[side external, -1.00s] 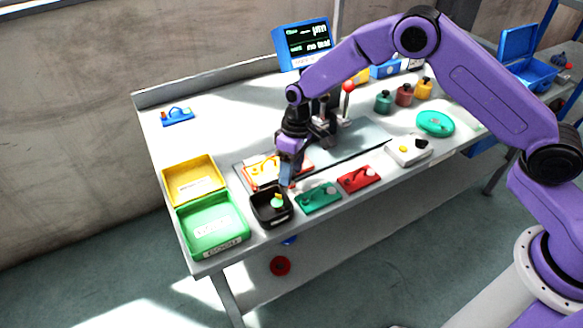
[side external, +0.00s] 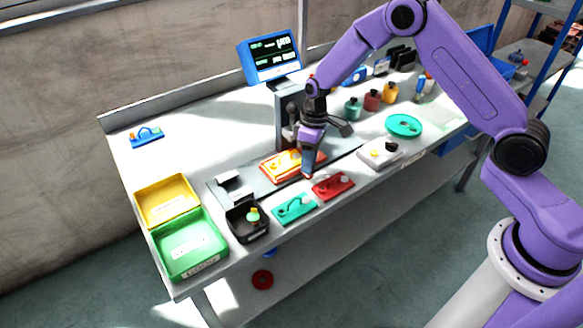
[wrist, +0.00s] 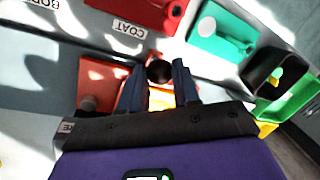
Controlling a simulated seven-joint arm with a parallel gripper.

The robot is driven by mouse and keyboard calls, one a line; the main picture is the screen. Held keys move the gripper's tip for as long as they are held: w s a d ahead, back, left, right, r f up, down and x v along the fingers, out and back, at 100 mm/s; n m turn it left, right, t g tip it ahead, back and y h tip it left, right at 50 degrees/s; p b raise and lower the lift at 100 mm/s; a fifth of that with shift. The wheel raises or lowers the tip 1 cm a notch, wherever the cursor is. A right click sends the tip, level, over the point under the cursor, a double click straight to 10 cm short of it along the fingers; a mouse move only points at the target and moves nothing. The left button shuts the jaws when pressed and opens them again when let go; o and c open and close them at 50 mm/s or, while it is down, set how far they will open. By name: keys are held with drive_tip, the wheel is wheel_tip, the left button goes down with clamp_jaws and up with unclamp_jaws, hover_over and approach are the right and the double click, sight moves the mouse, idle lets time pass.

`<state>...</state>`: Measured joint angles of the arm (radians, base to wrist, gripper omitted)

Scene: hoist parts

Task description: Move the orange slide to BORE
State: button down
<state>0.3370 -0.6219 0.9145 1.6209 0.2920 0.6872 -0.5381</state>
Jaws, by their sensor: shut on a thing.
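The orange slide (side external: 287,163) sits on the long grey track (side external: 345,150) on the bench, with lighter parts on top. My gripper (side external: 308,173) is down at its near right side. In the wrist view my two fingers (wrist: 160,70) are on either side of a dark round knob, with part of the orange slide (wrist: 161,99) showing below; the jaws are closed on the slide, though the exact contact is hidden. A COAT label (wrist: 130,28) lies beside the fingers. A partly cut-off label reading BOR (wrist: 42,5) is farther left.
A red plate (side external: 333,185), a green plate (side external: 295,208) and a black tray (side external: 247,220) line the near side of the track. Yellow (side external: 168,200) and green (side external: 190,246) bins stand at left. A screen (side external: 270,58) on a post stands behind the track.

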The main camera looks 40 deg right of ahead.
drive_tip(key=shift+d, duration=0.2)
drive_tip(key=c, duration=0.8)
unclamp_jaws()
drive_tip(key=shift+r, duration=0.1)
drive_tip(key=shift+r, duration=0.25)
wheel_tip(320, 180, up, 2)
drive_tip(key=shift+r, duration=0.25)
drive_tip(key=s+d+r, duration=0.1)
drive_tip(key=s+r, duration=0.2)
drive_tip(key=s, duration=0.1)
drive_tip(key=s+r, duration=0.3)
drive_tip(key=s, duration=0.2)
drive_tip(key=s+d+r, duration=0.1)
drive_tip(key=s+r, duration=0.2)
drive_tip(key=s, duration=0.1)
drive_tip(key=shift+s+d+r, duration=0.35)
drive_tip(key=shift+r, duration=0.05)
